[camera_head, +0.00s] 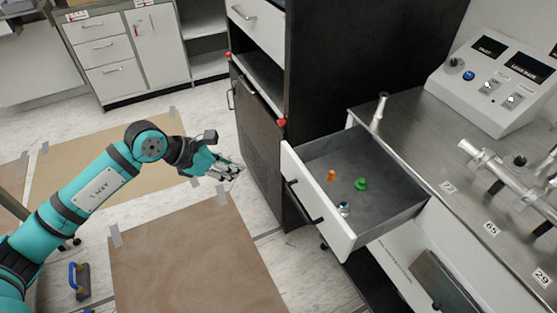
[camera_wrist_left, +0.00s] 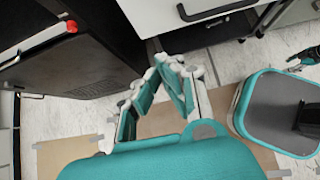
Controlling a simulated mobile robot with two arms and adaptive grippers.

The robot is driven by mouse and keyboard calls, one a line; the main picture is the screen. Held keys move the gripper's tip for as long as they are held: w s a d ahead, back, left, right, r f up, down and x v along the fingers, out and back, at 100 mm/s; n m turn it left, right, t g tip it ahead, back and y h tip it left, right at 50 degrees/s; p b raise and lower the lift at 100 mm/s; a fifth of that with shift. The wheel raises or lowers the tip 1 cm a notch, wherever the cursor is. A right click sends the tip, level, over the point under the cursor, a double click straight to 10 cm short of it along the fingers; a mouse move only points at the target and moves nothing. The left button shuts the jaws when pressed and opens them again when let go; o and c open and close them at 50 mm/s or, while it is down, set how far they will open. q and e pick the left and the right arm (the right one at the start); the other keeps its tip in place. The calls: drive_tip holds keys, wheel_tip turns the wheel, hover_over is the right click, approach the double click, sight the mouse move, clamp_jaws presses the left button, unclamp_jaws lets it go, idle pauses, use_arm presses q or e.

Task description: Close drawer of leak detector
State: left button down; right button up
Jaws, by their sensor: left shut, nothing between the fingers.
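The drawer (camera_head: 385,224) of the leak detector stands pulled out below the steel top. It has a white front (camera_head: 318,205) with a dark bar handle (camera_head: 304,201), and holds an orange, a green and a silvery small part. The drawer front (camera_wrist_left: 160,16) and its handle (camera_wrist_left: 216,9) also show at the top of the left wrist view. My left gripper (camera_head: 236,171) is shut and empty, to the left of the drawer front and apart from it. Its fingers (camera_wrist_left: 172,64) point towards the drawer in the left wrist view. A small teal and dark part at that view's right edge may be my right gripper.
A tall black cabinet (camera_head: 262,140) with red corner caps stands directly behind the drawer's left side. The steel top (camera_head: 415,130) carries a control box (camera_head: 490,85) and metal pipe fittings. Brown mats (camera_head: 195,262) lie on the open floor at the left.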

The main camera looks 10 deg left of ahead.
use_arm(q)
drive_tip(key=p, duration=0.1)
approach(288, 176)
drive_tip(key=s+a+f, duration=0.1)
drive_tip(key=a+f, duration=0.1)
drive_tip(key=w+d, duration=0.1)
drive_tip(key=w+d+f+p, duration=0.1)
drive_tip(key=d, duration=0.1)
drive_tip(key=w+d+f, duration=0.1)
drive_tip(key=shift+w+d, duration=0.1)
drive_tip(key=shift+d, duration=0.25)
use_arm(e)
drive_tip(key=shift+s+d+r, duration=0.25)
drive_tip(key=shift+d+r, duration=0.15)
drive_tip(key=shift+r, duration=0.2)
drive_tip(key=shift+s+d+r, duration=0.2)
drive_tip(key=shift+d+r, duration=0.15)
drive_tip(key=shift+r, duration=0.2)
drive_tip(key=shift+d, duration=0.3)
drive_tip(key=shift+d+f, duration=0.1)
